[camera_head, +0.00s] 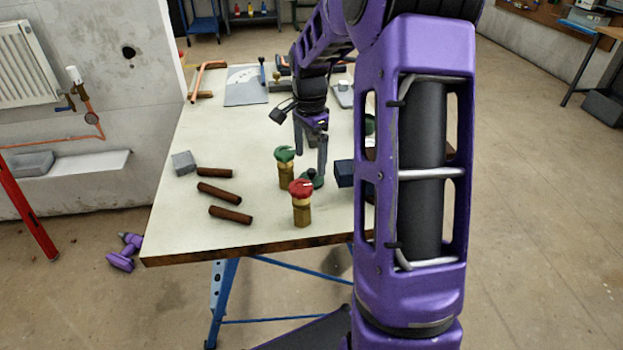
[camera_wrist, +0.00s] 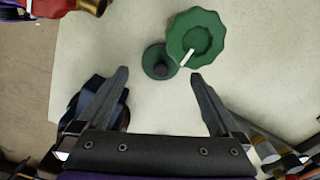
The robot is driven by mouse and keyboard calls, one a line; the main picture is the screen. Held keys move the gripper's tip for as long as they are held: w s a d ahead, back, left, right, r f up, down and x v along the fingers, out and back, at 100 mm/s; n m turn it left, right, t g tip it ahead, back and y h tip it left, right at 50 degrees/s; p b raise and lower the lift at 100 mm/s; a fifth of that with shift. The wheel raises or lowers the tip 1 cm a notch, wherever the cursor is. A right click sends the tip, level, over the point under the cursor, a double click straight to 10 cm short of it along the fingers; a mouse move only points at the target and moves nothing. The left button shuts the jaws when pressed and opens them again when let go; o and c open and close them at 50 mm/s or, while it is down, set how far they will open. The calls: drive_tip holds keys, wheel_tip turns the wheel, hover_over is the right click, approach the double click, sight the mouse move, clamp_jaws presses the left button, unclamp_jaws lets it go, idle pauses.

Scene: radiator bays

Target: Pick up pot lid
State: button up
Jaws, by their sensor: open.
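The pot lid is a small dark green disc with a dark knob on top. In the wrist view the lid (camera_wrist: 153,56) lies flat on the pale table, just beyond the space between my fingertips. In the head view the lid (camera_head: 314,182) shows low at my fingers, partly hidden. My gripper (camera_wrist: 159,76) is open and empty, its two fingers spread to either side of the lid's line. In the head view my gripper (camera_head: 311,168) points down over the table. I cannot tell its exact height above the lid.
A brass valve with a green wheel (camera_wrist: 204,24) stands close beside the lid; it also shows in the head view (camera_head: 285,170). A red-topped valve (camera_head: 302,202) stands in front. A dark blue box (camera_head: 345,174) is right. Three brown cylinders (camera_head: 219,193) lie left. The table's (camera_head: 180,222) front left is clear.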

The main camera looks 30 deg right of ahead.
sight(311, 170)
drive_tip(key=f, duration=0.5)
drive_tip(key=shift+w+d+f+b, duration=0.15)
drive_tip(key=shift+d+f+b, duration=0.15)
drive_tip(key=shift+b, duration=0.1)
drive_tip(key=shift+c, duration=0.3)
drive_tip(key=shift+r, duration=0.1)
drive_tip(key=c, duration=1.1)
